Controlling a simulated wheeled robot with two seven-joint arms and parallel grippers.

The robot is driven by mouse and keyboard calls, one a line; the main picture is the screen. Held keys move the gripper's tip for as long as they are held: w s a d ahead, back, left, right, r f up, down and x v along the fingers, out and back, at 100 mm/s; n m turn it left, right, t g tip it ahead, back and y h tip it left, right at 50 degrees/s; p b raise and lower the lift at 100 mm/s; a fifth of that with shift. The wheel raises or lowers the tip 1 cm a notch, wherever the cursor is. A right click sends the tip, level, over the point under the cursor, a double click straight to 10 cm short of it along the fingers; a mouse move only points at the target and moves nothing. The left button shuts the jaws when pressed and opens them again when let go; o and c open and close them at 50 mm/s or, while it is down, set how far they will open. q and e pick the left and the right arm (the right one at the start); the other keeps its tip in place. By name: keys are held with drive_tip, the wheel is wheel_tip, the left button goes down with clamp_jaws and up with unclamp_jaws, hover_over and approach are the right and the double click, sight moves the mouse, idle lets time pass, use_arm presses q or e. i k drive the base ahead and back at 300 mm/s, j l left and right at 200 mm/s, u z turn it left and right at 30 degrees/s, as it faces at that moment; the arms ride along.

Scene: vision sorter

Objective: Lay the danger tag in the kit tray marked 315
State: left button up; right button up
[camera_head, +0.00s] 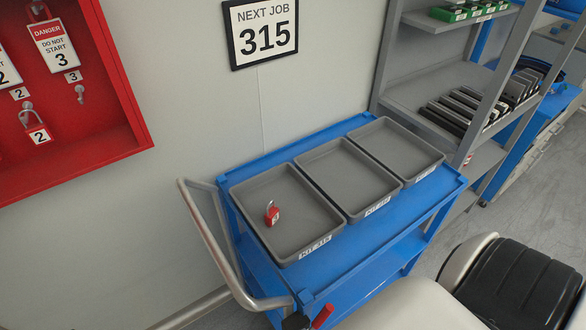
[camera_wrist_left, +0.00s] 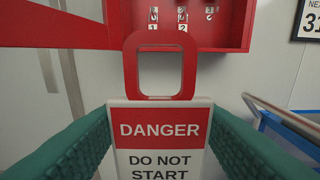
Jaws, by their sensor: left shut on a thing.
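My left gripper (camera_wrist_left: 158,128) is shut on a danger tag (camera_wrist_left: 160,158) in the left wrist view. The tag is white with a red DANGER band, DO NOT START text and a red loop on top; its lower part is cut off. Three grey kit trays stand in a row on a blue cart in the head view: left tray (camera_head: 312,219), middle tray (camera_head: 350,180), right tray (camera_head: 398,150). Their front labels are too small to read surely; the left one may end in 315. A red padlock (camera_head: 273,215) lies in the left tray.
A wall sign (camera_head: 262,32) reads NEXT JOB 315. A red cabinet (camera_head: 75,150) at the left holds another danger tag (camera_head: 53,45) and a padlock (camera_head: 40,134). A grey shelf (camera_head: 410,95) stands behind the blue cart (camera_head: 335,285). The cart's handle (camera_head: 215,245) sticks out left. The middle and right trays are empty.

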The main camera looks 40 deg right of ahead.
sight(298, 207)
drive_tip(key=k+l, duration=0.25)
drive_tip(key=l, duration=0.15)
drive_tip(key=k+l+u, duration=0.1)
drive_tip(key=k+l, duration=0.15)
drive_tip(key=l, duration=0.15)
drive_tip(key=k+l, duration=0.25)
drive_tip(key=l, duration=0.15)
drive_tip(key=i+l+u, duration=0.1)
drive_tip(key=l, duration=1.15)
drive_tip(key=i+l+u, duration=0.1)
drive_tip(key=i+l, duration=0.25)
drive_tip(key=i, duration=0.1)
